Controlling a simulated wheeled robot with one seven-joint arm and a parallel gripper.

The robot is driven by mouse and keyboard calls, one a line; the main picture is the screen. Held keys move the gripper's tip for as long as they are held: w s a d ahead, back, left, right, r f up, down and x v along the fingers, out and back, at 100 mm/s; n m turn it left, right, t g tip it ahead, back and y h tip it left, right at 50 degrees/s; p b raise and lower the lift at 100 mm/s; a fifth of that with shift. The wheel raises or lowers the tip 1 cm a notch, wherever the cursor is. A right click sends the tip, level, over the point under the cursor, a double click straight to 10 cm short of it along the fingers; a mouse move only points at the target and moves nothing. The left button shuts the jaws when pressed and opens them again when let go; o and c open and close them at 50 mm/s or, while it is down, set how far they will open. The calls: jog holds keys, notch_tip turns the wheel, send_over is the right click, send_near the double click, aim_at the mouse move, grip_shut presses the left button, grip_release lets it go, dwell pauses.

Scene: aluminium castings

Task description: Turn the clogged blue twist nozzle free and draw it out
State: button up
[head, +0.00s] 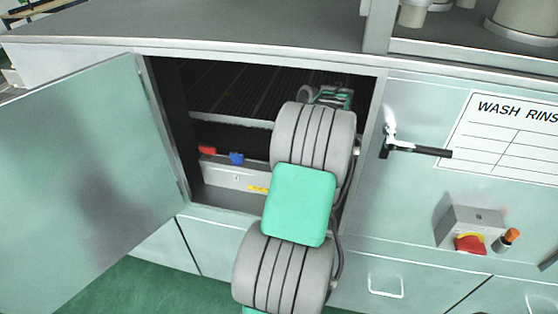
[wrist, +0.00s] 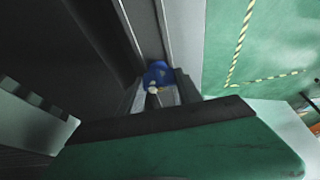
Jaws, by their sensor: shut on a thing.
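A blue nozzle (wrist: 158,72) sits between the fingertips of my gripper (wrist: 160,88) in the wrist view. The gripper is shut on it. A small pale spot shows on its near side. In the head view my arm reaches into the open washer cabinet, and its links hide the fingertips and the held nozzle. Another blue piece (head: 237,158) shows on the grey box inside the cabinet, left of my arm. I cannot tell from these views whether the held nozzle is still seated in anything.
A red piece (head: 207,150) sits beside the blue one on the grey box (head: 232,175). The cabinet door (head: 85,170) stands open at the left. A dark slatted rack (head: 235,90) lies above. A door handle (head: 415,147) and red button (head: 470,244) are at the right.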

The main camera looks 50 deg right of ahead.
jog(key=shift+r+p, duration=0.7)
jog(key=shift+r, duration=0.4)
